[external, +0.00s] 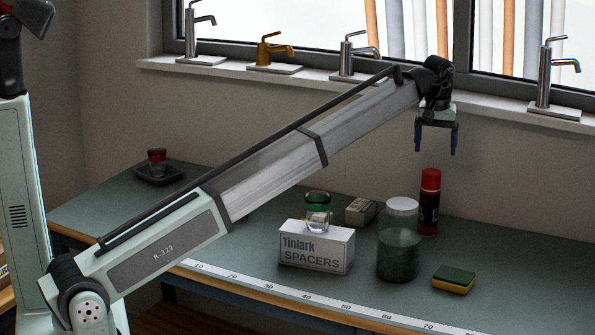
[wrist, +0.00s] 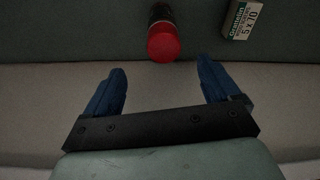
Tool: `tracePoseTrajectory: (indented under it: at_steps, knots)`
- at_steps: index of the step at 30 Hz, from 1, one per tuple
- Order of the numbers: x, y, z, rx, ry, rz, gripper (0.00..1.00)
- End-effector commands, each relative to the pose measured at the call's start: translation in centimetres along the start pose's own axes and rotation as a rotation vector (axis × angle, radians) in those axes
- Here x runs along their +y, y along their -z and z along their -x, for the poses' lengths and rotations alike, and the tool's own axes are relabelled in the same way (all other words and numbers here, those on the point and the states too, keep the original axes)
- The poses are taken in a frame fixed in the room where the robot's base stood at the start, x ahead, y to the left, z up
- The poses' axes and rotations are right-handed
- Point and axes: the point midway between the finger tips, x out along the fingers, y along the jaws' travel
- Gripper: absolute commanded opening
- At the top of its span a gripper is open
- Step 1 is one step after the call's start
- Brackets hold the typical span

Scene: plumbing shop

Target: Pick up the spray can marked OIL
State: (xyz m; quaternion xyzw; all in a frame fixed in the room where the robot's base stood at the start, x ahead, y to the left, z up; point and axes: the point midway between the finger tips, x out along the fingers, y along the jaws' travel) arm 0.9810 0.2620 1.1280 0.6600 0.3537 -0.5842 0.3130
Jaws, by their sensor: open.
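A spray can (external: 429,203) with a red cap and a dark body stands upright at the back of the bench in the external view, partly behind a glass jar. Its label is too small to read. The wrist view shows its red cap (wrist: 163,43) from above, just beyond the gap between the fingers. My gripper (external: 436,151) is open and empty, above the bench and higher than the can. Its blue fingers (wrist: 165,92) point down, spread apart, in the external view.
A lidded glass jar (external: 398,257) stands close in front of the can. A sponge (external: 454,279) lies to its right. A Tinlark Spacers box (external: 315,249) bears a green-rimmed glass (external: 317,211). A small carton (external: 360,211) also shows in the wrist view (wrist: 241,19). Taps line the windowsill (external: 300,74).

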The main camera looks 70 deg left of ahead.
Motion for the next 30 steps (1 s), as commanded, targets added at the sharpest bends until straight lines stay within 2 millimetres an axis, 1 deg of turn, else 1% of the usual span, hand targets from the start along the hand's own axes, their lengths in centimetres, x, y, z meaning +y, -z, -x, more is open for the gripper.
tracePoseTrajectory:
  at_steps: [9, 12, 20, 23, 30]
  knots:
    - [-0.2, -0.1, -5.3, -0.002, 0.001, -0.001, 0.89]
    - [-0.1, -0.1, -6.7, -0.001, 0.0, -0.002, 0.89]
    - [-0.2, 0.0, -8.0, -0.001, 0.0, -0.002, 0.89]
    - [-0.4, -0.1, -8.9, -0.001, 0.0, -0.002, 0.89]
    - [-0.6, -0.1, -12.0, -0.002, 0.0, -0.002, 0.89]
